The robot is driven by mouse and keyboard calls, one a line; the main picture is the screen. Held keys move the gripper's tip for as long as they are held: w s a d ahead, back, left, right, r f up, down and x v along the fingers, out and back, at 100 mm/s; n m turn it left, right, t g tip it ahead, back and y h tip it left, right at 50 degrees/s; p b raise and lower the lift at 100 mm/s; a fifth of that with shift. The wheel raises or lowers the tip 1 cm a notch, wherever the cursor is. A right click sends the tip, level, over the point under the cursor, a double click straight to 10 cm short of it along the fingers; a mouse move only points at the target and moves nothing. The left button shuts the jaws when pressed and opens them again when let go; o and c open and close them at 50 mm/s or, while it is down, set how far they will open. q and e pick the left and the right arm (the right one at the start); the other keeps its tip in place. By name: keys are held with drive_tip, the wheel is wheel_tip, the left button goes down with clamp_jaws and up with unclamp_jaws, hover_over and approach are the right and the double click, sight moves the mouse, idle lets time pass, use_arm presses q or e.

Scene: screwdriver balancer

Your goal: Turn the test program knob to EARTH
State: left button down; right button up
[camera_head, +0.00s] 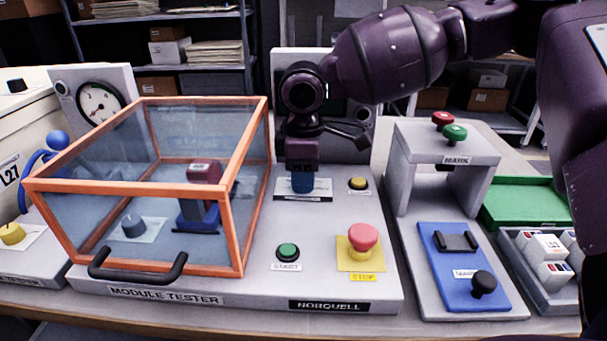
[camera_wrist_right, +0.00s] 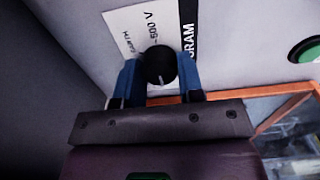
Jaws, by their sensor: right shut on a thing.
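The test program knob (camera_wrist_right: 160,65) is a round black knob on a white label plate (camera_wrist_right: 126,32). The plate carries "500 V", a small word that seems to read EARTH, and a black strip ending in "RAM". My right gripper (camera_head: 302,186) reaches down from above, its blue fingers on both sides of the knob, shut on it. A pale pointer line shows on the knob's side toward the gripper; which mark it matches I cannot tell. In the head view the fingers hide the knob, and only part of its plate (camera_head: 322,191) shows. My left gripper is out of view.
An orange-framed clear cover (camera_head: 150,185) with a black handle stands left of the gripper. A yellow button (camera_head: 358,184), a green start button (camera_head: 288,251) and a red stop button (camera_head: 362,237) sit nearby. A grey marking stand (camera_head: 446,140) is to the right.

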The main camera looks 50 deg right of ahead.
drive_tip(key=m, duration=1.5)
drive_tip(key=shift+m, duration=0.4)
drive_tip(key=shift+m+b, duration=0.3)
drive_tip(key=shift+m, duration=2)
drive_tip(key=o, duration=0.9)
drive_tip(key=shift+o, duration=0.2)
